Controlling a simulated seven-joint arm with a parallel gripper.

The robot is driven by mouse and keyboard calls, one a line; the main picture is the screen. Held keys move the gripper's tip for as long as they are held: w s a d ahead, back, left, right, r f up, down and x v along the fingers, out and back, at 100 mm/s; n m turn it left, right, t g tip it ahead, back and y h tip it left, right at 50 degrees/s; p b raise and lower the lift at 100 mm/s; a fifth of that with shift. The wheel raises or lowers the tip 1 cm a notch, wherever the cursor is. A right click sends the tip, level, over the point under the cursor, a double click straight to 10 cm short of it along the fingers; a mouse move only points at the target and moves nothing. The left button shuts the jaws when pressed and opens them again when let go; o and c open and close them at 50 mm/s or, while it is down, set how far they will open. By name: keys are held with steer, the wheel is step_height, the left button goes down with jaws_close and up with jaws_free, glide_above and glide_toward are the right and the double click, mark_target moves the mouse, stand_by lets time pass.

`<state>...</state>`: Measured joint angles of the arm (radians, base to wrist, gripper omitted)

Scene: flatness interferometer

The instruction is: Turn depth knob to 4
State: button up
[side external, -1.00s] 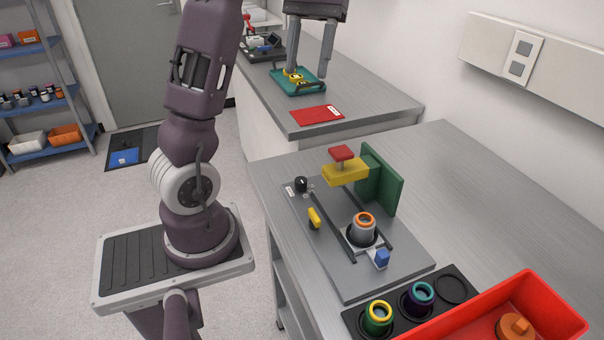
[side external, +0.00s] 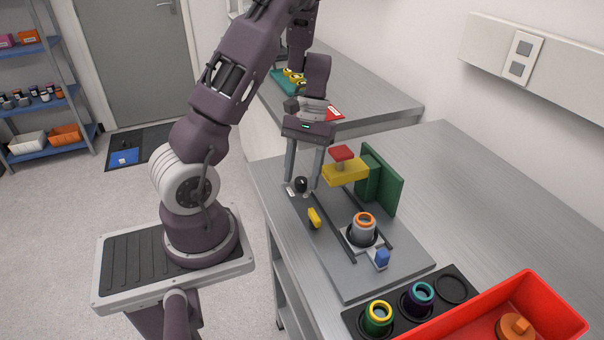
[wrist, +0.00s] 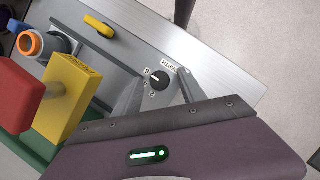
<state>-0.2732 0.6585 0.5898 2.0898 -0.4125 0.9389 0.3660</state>
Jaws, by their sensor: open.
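The depth knob (side external: 301,184) is a small black round knob with a white mark, at the far left corner of the grey instrument plate. It also shows in the wrist view (wrist: 159,79), with small printed marks around it and a label beside it. The mark's exact setting is too small to read. My gripper (side external: 302,186) is open and points down at the knob. In the side view its two fingers stand on either side of the knob. In the wrist view the fingertips (wrist: 158,98) are just short of the knob, and I cannot tell whether they touch it.
A yellow block with a red top (side external: 345,170) and a green upright plate (side external: 385,185) stand close right of my gripper. A yellow lever (side external: 315,218) is nearer the front. An orange-ringed cylinder (side external: 363,228), a blue block (side external: 382,258) and a red bin (side external: 455,318) lie further right.

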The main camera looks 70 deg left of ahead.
steer(key=shift+f, duration=0.1)
steer(key=shift+c, duration=0.2)
jaws_close()
steer(key=n, duration=0.2)
steer(key=n+t+h, duration=0.1)
steer(key=n, duration=0.1)
steer(key=shift+s+n+t, duration=0.15)
steer(key=shift+n+t, duration=0.15)
steer(key=shift+n, duration=0.1)
steer(key=shift+a+n+t, duration=0.1)
steer(key=shift+n+t, duration=0.6)
steer(key=shift+n, duration=1.2)
steer(key=shift+o, duration=0.2)
jaws_free()
steer(key=shift+s, duration=0.1)
